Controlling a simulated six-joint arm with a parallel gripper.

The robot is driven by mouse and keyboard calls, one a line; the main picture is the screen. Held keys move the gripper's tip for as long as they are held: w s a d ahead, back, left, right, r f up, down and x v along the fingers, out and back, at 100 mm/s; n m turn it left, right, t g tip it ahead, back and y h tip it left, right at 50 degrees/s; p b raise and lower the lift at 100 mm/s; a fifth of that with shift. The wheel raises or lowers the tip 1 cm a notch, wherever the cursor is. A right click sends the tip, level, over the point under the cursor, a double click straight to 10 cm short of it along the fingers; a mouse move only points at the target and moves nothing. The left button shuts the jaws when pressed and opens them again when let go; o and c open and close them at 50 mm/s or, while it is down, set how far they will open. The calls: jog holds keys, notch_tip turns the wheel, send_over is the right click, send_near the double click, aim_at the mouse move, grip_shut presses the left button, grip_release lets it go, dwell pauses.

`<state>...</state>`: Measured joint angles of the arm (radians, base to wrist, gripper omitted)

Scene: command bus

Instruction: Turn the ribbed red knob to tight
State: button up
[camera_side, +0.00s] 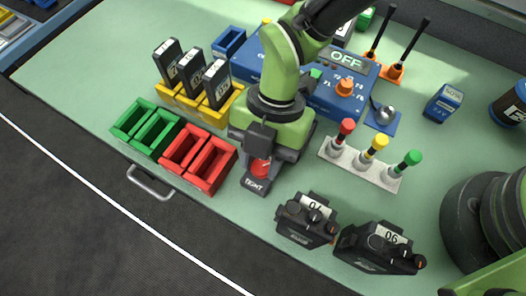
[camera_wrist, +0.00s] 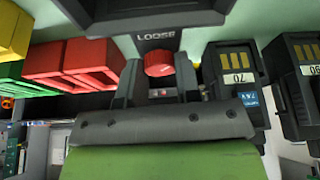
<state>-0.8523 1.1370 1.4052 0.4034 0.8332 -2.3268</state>
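The ribbed red knob (camera_side: 260,168) sits on a small dark base (camera_side: 256,184) whose front label reads TIGHT. In the wrist view the knob (camera_wrist: 160,63) shows near the top centre, just below a plate reading LOOSE (camera_wrist: 157,36). My gripper (camera_side: 262,152) is low over the knob, pointing down, and hides part of it in the side view. In the wrist view the two dark fingers of my gripper (camera_wrist: 160,76) stand left and right of the knob, with what look like narrow gaps. It looks open around the knob; I cannot see firm contact.
Red bins (camera_side: 208,165) and green bins (camera_side: 146,128) stand close on the left. Black radios (camera_side: 307,220) stand close on the right. A rack of coloured-tip pegs (camera_side: 365,165) is to the right. A blue control panel (camera_side: 335,98) reading OFF lies behind.

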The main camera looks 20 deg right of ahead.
jog(key=m+t+y, duration=0.1)
jog(key=m, duration=0.3)
jog(key=shift+s+d+m, duration=0.1)
jog(key=shift+m, duration=0.3)
jog(key=shift+c, duration=0.2)
jog(key=o, duration=0.9)
jog(key=v, duration=1)
jog(key=shift+s+d, duration=0.1)
jog(key=shift+o, duration=0.2)
